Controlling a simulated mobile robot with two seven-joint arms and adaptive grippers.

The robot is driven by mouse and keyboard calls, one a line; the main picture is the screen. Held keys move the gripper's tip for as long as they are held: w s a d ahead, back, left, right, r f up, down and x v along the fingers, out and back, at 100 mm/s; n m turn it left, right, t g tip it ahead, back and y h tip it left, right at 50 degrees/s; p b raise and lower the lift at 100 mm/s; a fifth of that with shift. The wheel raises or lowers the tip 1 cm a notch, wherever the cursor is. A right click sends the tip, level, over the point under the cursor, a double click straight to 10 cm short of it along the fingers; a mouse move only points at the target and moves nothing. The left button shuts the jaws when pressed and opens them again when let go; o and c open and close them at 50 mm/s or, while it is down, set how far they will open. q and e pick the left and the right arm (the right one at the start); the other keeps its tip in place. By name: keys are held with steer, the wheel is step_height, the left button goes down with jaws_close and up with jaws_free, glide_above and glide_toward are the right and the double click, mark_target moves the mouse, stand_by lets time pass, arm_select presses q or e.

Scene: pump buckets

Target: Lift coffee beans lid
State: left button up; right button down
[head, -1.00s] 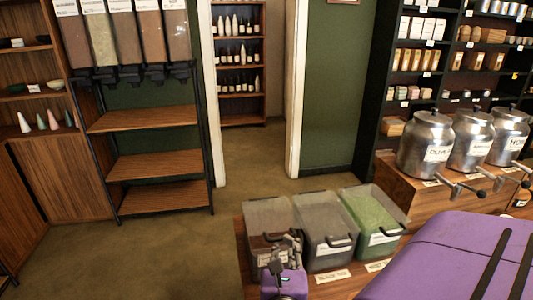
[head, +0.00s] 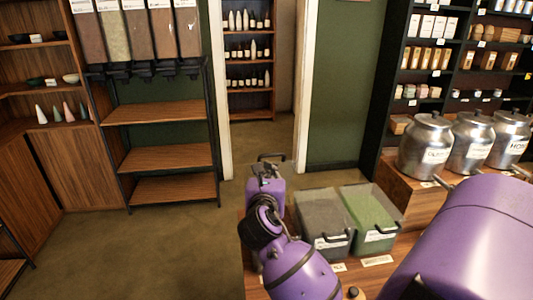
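Two translucent bins stand side by side on a low wooden stand, a grey-filled one (head: 323,215) and a green-filled one (head: 370,212), each with a black front handle. The leftmost bin, taken as the coffee beans bin, is almost wholly hidden behind my purple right arm. Its lid appears raised at the back, with its black handle (head: 271,156) standing up high. My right gripper (head: 267,172) is at this handle, above the bin. Its fingers are too small and covered to show whether they grip it. My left gripper is not in view.
Metal canisters (head: 425,145) stand on a wooden block at the right, with stocked shelves behind. A wooden shelf rack (head: 172,158) with dispensers is at the left. Open floor (head: 160,240) lies left of the stand.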

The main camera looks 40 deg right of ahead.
steer(key=w+d+r, duration=0.1)
steer(key=w+d, duration=0.3)
steer(key=w, duration=0.4)
steer(key=shift+w+d+r, duration=0.25)
steer(key=shift+w+d, duration=0.05)
steer(key=shift+d, duration=0.1)
steer(key=shift+s, duration=0.15)
steer(key=s+a, duration=0.5)
steer(key=s, duration=0.3)
steer(key=shift+s, duration=0.3)
steer(key=shift+f, duration=0.15)
